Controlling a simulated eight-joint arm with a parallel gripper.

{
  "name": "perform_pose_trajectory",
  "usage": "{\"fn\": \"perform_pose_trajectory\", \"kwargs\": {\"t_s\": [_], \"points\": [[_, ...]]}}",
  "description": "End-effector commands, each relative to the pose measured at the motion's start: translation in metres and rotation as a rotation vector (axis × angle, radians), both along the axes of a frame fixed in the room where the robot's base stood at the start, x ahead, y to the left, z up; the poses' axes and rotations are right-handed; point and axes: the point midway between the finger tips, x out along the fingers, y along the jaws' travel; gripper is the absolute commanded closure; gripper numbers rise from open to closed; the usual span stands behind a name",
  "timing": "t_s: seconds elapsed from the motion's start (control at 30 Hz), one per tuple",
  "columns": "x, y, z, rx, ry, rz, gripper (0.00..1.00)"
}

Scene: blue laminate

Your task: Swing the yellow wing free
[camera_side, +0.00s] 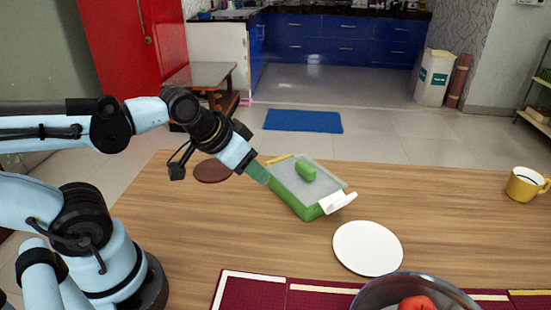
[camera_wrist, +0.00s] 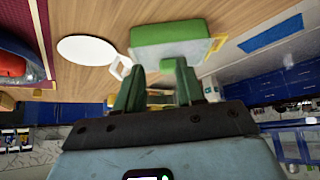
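A green box (camera_side: 292,203) with a translucent pale lid (camera_side: 325,174) and a green grip (camera_side: 306,170) on top stands on the wooden table. A yellow wing (camera_side: 279,159) shows at its far left end; in the wrist view the yellow wing (camera_wrist: 216,44) is at the box's right end. A white wing (camera_side: 337,201) juts outward from the opposite end. My gripper (camera_side: 263,178) is at the box's left side in the side view; I cannot tell whether it touches.
A white plate (camera_side: 367,247) lies in front of the box, and a brown disc (camera_side: 212,171) lies behind my arm. A bowl with a red item (camera_side: 417,303) stands on a dark red mat (camera_side: 250,292) at the front. A yellow mug (camera_side: 523,185) is far right. The table between box and mug is clear.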

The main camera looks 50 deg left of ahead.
Motion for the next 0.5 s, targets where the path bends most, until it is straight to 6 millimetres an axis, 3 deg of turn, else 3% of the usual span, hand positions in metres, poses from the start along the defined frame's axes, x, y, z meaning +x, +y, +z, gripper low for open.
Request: {"fn": "perform_pose_trajectory", "kwargs": {"t_s": [0.27, 0.5], "points": [[0.005, 0.003, 0.006, 0.003, 0.018, 0.002, 0.62], [0.04, 0.024, 0.034, 0.011, 0.142, 0.002, 0.62]]}}
